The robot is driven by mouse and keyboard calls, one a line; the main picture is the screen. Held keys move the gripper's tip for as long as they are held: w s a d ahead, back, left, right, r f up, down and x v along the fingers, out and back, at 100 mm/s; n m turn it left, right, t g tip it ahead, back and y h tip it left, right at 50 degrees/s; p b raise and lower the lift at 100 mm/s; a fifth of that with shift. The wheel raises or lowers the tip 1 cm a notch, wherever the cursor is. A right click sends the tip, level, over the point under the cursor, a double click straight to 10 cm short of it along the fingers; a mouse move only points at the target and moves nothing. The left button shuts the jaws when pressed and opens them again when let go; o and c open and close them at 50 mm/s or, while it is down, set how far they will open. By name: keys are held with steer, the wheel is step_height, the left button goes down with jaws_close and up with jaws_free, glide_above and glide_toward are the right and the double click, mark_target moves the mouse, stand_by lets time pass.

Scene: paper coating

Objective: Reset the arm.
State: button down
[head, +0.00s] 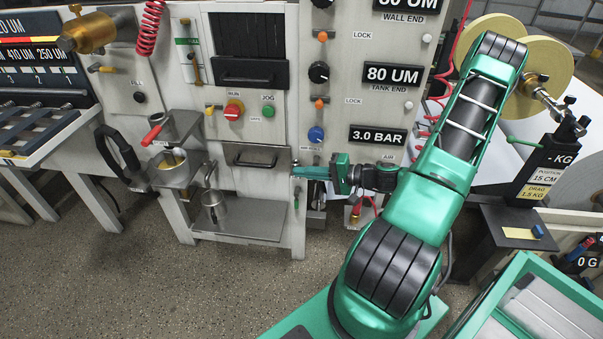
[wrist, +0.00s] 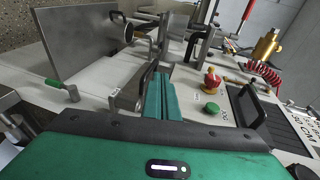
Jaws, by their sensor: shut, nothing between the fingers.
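My green arm (head: 412,205) rises from its base, bends high at the upper right and comes back down toward the machine. My gripper (head: 298,172) points left in the head view, with its fingers together and nothing between them. Its tips are close to the right post of the machine front, just right of the drawer-like door with a dark handle (head: 253,158). Whether they touch the post I cannot tell. In the wrist view, the closed green fingers (wrist: 160,95) lie side by side in front of the machine panel.
The red RUN knob (head: 233,109) and green JOG button (head: 268,112) sit above the door. Paper rolls (head: 546,70) and a scale post (head: 541,165) stand right of my arm. The floor at front left is clear.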

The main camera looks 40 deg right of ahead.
stand_by(0.4)
steer(key=s+a+r+n+g+h, duration=0.1)
steer(key=s+a+n+g, duration=0.5)
steer(key=s+g, duration=0.35)
steer(key=s+d+r+m+g+h, duration=0.1)
steer(key=s+r+h, duration=0.6)
steer(key=s+r, duration=0.8)
step_height(320, 180, up, 3)
steer(key=shift+s+d+r+m+g, duration=0.15)
steer(key=shift+s+d+m+g, duration=0.2)
steer(key=shift+d+g, duration=0.75)
steer(key=shift+s+a+g, duration=0.1)
steer(key=shift+a+g, duration=0.15)
